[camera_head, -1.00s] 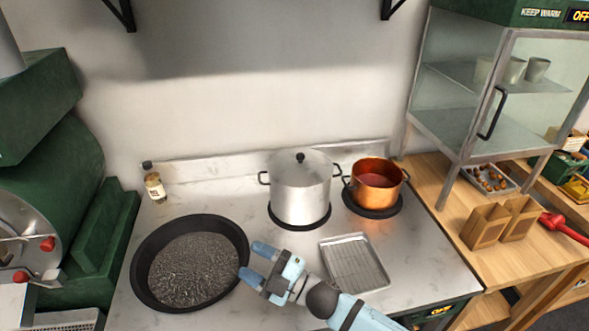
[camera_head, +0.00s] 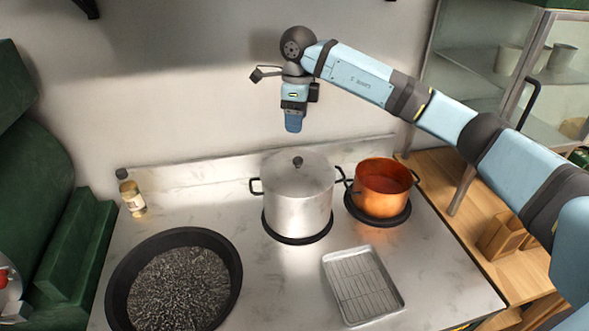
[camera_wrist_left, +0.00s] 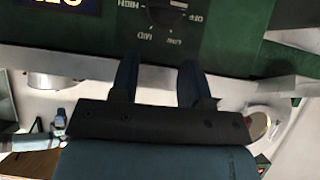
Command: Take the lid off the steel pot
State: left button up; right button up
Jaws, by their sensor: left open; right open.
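The steel pot (camera_head: 297,205) stands on a burner at the back middle of the stove. Its lid (camera_head: 280,166) is on it, with a dark round knob (camera_head: 298,161) on top. My right gripper (camera_head: 293,130) points down above the lid, clear of the knob. It is open and empty; one finger partly hides the other. My left gripper (camera_wrist_left: 158,80) shows only in the left wrist view. Its two fingers are apart with nothing between them, near a green panel with a control dial (camera_wrist_left: 167,12).
A copper pot (camera_head: 382,190) stands close on the right of the steel pot. A wire-racked tray (camera_head: 362,285) lies in front, a dark pan (camera_head: 120,290) at front left. A bottle (camera_head: 132,197) stands at back left. A glass cabinet (camera_head: 480,75) is at the right.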

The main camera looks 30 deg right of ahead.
jog(key=p, duration=0.1)
send_over(298, 158)
jog(key=f, duration=0.7)
jog(key=shift+s+f, duration=0.25)
jog(key=shift+f, duration=0.1)
jog(key=shift+w+f+p, duration=0.2)
jog(key=shift+f+p, duration=0.9)
jog(key=shift+f, duration=1.65)
jog(key=shift+r, duration=0.1)
grip_shut()
